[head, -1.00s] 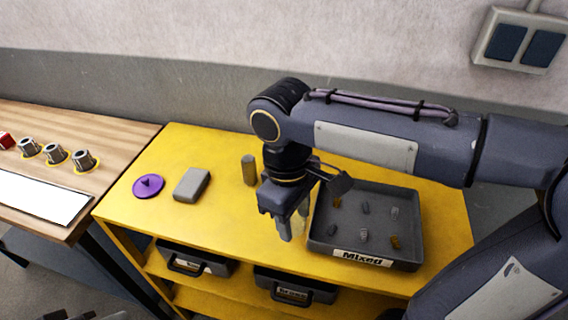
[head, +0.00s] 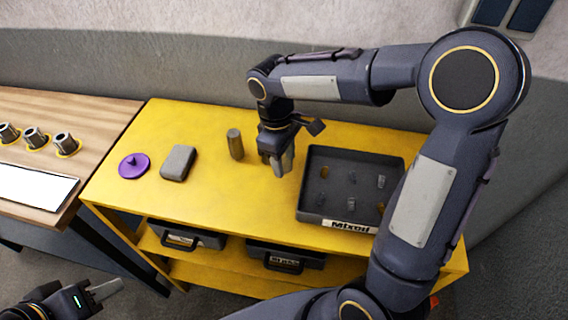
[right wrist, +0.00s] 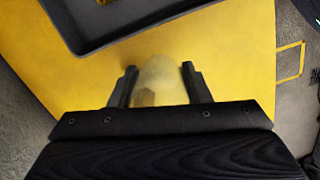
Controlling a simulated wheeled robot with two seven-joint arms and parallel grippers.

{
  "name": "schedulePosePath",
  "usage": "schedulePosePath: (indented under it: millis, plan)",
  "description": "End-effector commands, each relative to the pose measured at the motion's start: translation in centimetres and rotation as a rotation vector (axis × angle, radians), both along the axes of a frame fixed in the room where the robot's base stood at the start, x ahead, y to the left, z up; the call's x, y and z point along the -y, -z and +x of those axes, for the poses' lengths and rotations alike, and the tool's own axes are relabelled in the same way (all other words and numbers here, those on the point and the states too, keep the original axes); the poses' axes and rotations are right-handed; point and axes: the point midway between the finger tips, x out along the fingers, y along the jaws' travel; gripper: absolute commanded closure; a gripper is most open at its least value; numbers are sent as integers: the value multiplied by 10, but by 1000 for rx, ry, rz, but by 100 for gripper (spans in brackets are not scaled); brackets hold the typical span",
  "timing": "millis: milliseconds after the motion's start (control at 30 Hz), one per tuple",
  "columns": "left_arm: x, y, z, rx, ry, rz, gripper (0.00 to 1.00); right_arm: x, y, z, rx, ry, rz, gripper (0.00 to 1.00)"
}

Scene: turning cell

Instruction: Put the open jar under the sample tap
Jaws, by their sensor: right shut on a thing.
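My right gripper (head: 279,160) is over the yellow bench top (head: 215,205), left of the dark tray. In the right wrist view its fingers (right wrist: 159,85) are shut on a clear, pale jar (right wrist: 158,72). The jar stands between both fingers, with a small brownish shape showing in or through it. In the head view the fingers mostly hide the jar. A purple disc with a knob (head: 134,166), perhaps a lid, lies on the bench at left. My left gripper (head: 92,293) is low at the left, partly cut off; its jaw opening is unclear. No sample tap is identifiable.
A dark tray labelled Mixed (head: 313,205) holds several small parts. A grey block (head: 178,163) and an olive-grey cylinder (head: 235,144) stand on the bench. Labelled bins (head: 187,237) sit below. A wooden table (head: 97,120) at left carries several metal fittings. The bench's front middle is clear.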

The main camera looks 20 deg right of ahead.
Motion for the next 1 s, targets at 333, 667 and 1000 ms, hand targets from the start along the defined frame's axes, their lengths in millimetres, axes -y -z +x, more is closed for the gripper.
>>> schedulePosePath:
  millis: [333,667,1000]
  plan:
    - [0,-1,0,0,0,0,64,3,38,5,-2,2,-1,78]
    - [0,2,0,0,0,0,64,3,42,6,-1,1,-1,78]
    - [0,2,0,0,0,0,64,3,41,5,-1,1,-1,35]
